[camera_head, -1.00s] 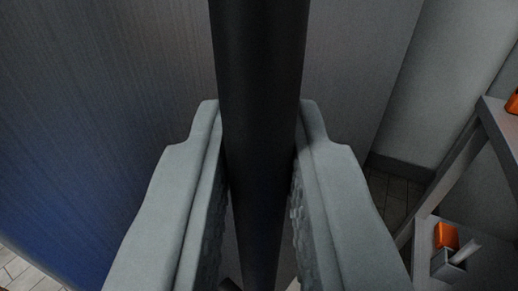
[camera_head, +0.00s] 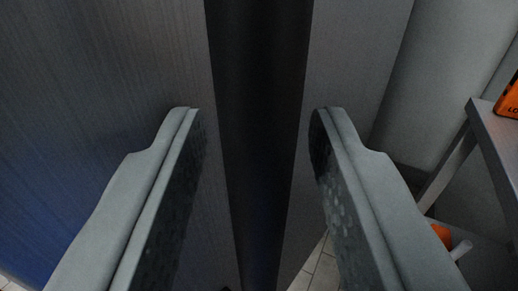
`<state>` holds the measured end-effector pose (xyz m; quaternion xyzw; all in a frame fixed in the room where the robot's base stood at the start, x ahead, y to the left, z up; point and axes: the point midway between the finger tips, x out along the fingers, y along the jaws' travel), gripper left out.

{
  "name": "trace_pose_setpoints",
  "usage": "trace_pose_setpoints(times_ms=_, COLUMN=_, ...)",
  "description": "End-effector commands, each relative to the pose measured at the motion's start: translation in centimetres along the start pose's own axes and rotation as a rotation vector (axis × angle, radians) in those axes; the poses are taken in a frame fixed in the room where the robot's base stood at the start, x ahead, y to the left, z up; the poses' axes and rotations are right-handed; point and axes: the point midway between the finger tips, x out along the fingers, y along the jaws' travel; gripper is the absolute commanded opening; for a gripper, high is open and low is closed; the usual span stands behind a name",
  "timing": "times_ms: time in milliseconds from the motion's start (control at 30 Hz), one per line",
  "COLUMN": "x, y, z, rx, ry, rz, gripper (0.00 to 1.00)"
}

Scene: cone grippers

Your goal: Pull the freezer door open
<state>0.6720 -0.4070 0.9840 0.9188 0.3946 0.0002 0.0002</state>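The freezer door (camera_head: 100,80) is a tall brushed grey panel, bluish at lower left, filling the left and middle of the view. A thick vertical black bar (camera_head: 258,90), which looks like its handle, runs down the middle. My gripper (camera_head: 255,112) is open, with one grey finger on each side of the bar. A gap shows between each finger and the bar, so neither finger appears to touch it. The grey panel continues to the right of the bar up to a slanting edge. I cannot tell whether the door is ajar.
A grey shelf unit (camera_head: 492,130) stands at the right, with an orange item (camera_head: 508,100) on top and another orange item (camera_head: 441,234) lower down. A pale wall (camera_head: 440,80) is behind. Tiled floor (camera_head: 320,268) shows below.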

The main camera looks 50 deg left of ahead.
Motion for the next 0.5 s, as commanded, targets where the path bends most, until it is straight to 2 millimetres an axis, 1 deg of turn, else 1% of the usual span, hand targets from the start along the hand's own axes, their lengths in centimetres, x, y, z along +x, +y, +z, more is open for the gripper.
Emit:
trace_pose_setpoints(times_ms=133, x=-0.6, y=0.0, z=0.0, rx=0.000, ry=0.000, rz=0.001, gripper=0.35)
trace_pose_setpoints(times_ms=267, x=-2.3, y=0.1, z=0.1, rx=0.001, ry=-0.001, rz=0.003, gripper=0.35)
trace_pose_setpoints(times_ms=500, x=-7.0, y=0.1, z=0.1, rx=0.001, ry=-0.001, rz=0.003, gripper=0.35)
